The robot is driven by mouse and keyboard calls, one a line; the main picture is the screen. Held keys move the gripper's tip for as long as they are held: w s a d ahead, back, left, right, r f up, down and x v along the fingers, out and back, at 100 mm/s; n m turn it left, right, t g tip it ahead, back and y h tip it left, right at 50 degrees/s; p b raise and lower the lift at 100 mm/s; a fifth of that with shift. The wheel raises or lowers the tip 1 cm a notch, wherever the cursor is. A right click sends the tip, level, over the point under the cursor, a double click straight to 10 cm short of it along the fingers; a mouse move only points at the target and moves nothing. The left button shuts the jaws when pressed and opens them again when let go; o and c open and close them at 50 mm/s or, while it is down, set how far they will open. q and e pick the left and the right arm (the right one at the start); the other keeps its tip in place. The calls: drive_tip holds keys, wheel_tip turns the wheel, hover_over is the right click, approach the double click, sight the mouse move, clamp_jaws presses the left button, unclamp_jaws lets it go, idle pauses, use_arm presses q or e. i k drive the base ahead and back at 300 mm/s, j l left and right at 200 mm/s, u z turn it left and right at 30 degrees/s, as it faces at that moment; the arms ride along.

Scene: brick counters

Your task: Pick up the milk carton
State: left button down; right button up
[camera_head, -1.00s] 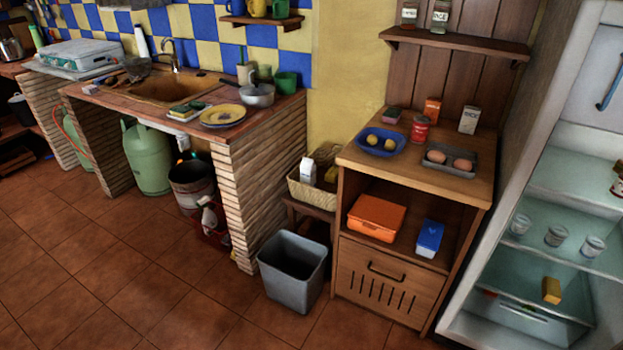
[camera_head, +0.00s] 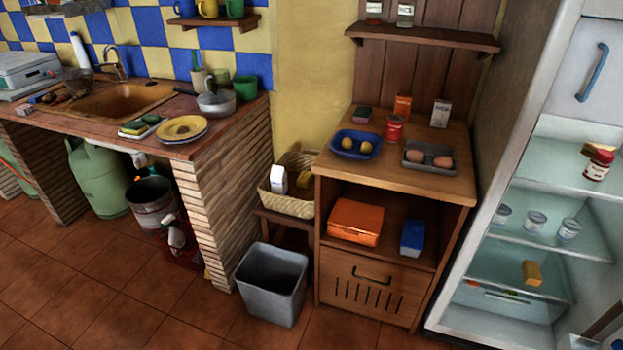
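A small white carton (camera_head: 279,179) with a slanted top, which looks like a milk carton, stands in a wicker basket (camera_head: 291,206) on a low wooden stand between the brick counter and the wooden cabinet. Its lower part is hidden by the basket's rim, and yellow items lie beside it. Another white box (camera_head: 440,113) with print stands at the back of the cabinet top; its label is too small to read.
A grey bin (camera_head: 271,284) stands on the floor in front of the basket. An open fridge (camera_head: 545,243) stands at the right. The tiled floor (camera_head: 120,297) at front left is clear.

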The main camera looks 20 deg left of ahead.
sight(278, 178)
drive_tip(key=i+j+z, duration=0.2)
drive_tip(key=j+z, duration=0.15)
drive_tip(key=j, duration=1)
drive_tip(key=j+z, duration=0.3)
drive_tip(key=j, duration=1.05)
